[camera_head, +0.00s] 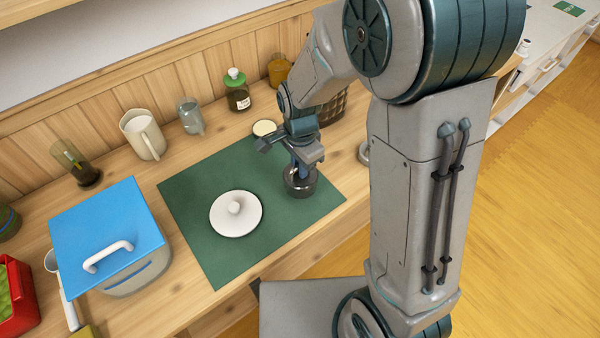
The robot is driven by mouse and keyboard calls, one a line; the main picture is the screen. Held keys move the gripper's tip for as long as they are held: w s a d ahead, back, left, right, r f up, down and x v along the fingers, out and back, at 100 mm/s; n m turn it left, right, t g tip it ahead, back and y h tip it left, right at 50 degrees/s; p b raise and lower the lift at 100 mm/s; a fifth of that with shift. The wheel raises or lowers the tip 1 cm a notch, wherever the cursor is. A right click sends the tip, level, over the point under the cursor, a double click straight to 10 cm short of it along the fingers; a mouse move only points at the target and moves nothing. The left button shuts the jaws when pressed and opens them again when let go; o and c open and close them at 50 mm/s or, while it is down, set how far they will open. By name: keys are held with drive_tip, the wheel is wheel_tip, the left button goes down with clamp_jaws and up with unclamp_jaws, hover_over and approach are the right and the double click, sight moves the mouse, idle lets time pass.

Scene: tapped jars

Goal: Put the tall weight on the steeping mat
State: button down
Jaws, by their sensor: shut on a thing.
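The green mat (190,195), which I take as the steeping mat, lies flat on the wooden counter. My gripper (300,166) points down over its right part and is shut on a dark, shiny metal weight (299,187), which I take as the tall weight. The weight is upright, its round base showing below the fingers; its upper part is mostly hidden by the gripper. It is over the mat's right side, at or very near the surface; I cannot tell whether it touches.
A white knobbed lid (236,214) lies on the mat, left of the weight. A blue-lidded box (105,235) stands left. A cream pitcher (143,135), a glass (190,115) and a green-topped jar (237,92) stand behind. A metal object (363,153) is partly hidden by my arm.

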drive_tip(key=shift+f, duration=1.95)
drive_tip(key=shift+f, duration=0.15)
drive_tip(key=c, duration=1.4)
unclamp_jaws()
drive_tip(key=shift+c, duration=0.2)
